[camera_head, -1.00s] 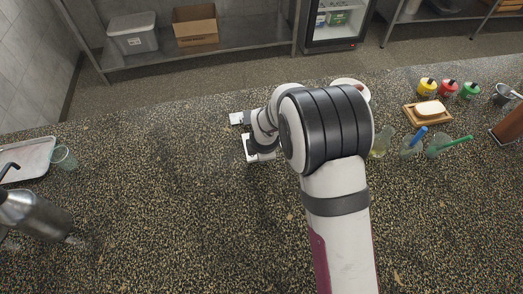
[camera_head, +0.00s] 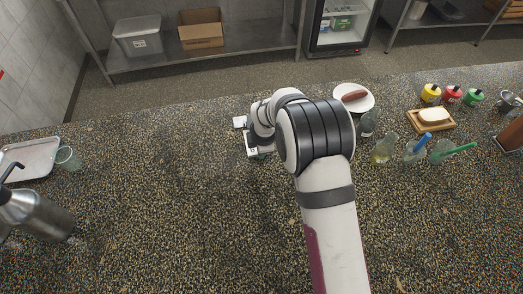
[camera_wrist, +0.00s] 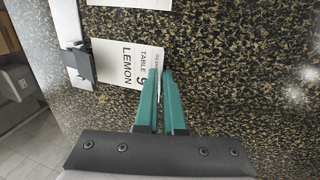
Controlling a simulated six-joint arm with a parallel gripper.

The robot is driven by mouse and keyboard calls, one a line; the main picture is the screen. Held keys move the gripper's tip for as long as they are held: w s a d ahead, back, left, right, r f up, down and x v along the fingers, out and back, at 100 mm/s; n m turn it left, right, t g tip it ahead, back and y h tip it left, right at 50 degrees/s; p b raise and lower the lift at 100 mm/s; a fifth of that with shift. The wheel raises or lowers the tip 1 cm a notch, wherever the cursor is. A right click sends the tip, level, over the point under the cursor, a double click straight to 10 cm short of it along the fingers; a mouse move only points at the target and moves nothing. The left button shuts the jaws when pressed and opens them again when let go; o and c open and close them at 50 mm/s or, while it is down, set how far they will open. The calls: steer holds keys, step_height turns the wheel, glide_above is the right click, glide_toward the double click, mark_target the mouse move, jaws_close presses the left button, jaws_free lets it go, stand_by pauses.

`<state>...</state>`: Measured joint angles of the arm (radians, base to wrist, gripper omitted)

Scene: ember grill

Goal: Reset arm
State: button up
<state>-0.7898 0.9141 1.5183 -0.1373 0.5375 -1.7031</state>
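My gripper (camera_wrist: 160,85) has two teal fingers that show in the wrist view, with a narrow gap between them and nothing held there. Their tips are over or next to the edge of a white paper slip (camera_wrist: 115,62) reading LEMON and TABLE 9; contact cannot be told. The slip lies at a grey metal strip with a dark clip (camera_wrist: 82,66). In the head view my wrist hangs over the middle of the counter (camera_head: 150,200), and the fingers are mostly hidden behind it.
To the right stand a plate with a sausage (camera_head: 353,97), a wooden tray (camera_head: 448,126), bottles (camera_head: 431,93) and glasses (camera_head: 383,150). At left are a metal tray (camera_head: 28,158), a cup (camera_head: 68,158) and a steel canister (camera_head: 35,214). The front middle counter is clear.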

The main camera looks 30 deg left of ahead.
steer(key=o, duration=0.3)
steer(key=shift+r, duration=0.1)
step_height(320, 180, up, 7)
steer(key=shift+f, duration=0.1)
stand_by(0.4)
